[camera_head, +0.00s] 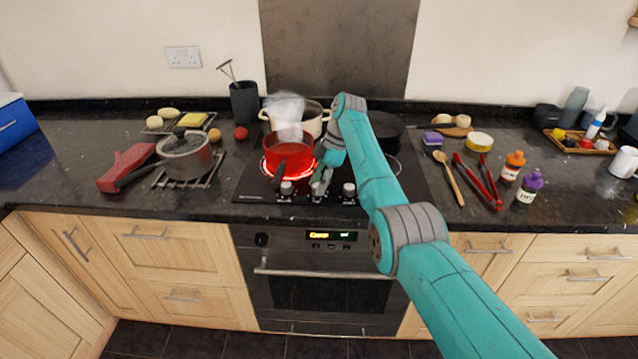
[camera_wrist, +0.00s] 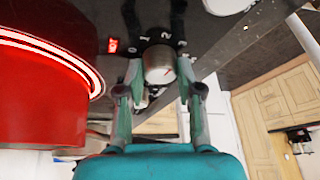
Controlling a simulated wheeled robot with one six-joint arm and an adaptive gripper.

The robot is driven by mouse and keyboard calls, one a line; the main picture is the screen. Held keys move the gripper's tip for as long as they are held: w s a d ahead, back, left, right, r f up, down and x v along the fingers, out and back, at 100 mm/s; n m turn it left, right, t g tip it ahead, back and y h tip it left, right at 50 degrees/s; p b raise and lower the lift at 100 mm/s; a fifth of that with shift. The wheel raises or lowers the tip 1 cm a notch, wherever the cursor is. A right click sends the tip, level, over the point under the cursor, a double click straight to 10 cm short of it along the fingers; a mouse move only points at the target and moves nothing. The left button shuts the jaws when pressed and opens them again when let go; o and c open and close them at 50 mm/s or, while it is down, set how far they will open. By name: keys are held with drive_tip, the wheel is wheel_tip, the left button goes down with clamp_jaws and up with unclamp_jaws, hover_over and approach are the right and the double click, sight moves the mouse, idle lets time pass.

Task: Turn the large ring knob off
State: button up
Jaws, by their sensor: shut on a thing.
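A red pot (camera_head: 288,152) stands on a glowing red ring (camera_head: 266,168) at the left front of the black hob; steam rises behind it. Knobs line the hob's front edge, one at the left (camera_head: 286,187) and one at the right (camera_head: 349,189). My gripper (camera_head: 319,184) is down at the middle knob, largely covering it. In the wrist view, my gripper (camera_wrist: 160,76) is shut on a silver knob (camera_wrist: 158,62), one finger on each side. Printed numbers surround the knob, and a red indicator (camera_wrist: 113,45) is lit beside it. The knob's exact setting is hard to read.
A cream pot (camera_head: 312,122) and a dark pan (camera_head: 388,130) stand behind. A lidded pot (camera_head: 184,155) is left; tongs (camera_head: 478,183) and bottles (camera_head: 529,188) are right.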

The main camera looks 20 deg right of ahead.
drive_tip(key=shift+n, duration=0.6)
drive_tip(key=o, duration=1.2)
drive_tip(key=shift+c, duration=0.2)
drive_tip(key=v, duration=0.7)
drive_tip(key=shift+w+r, duration=0.2)
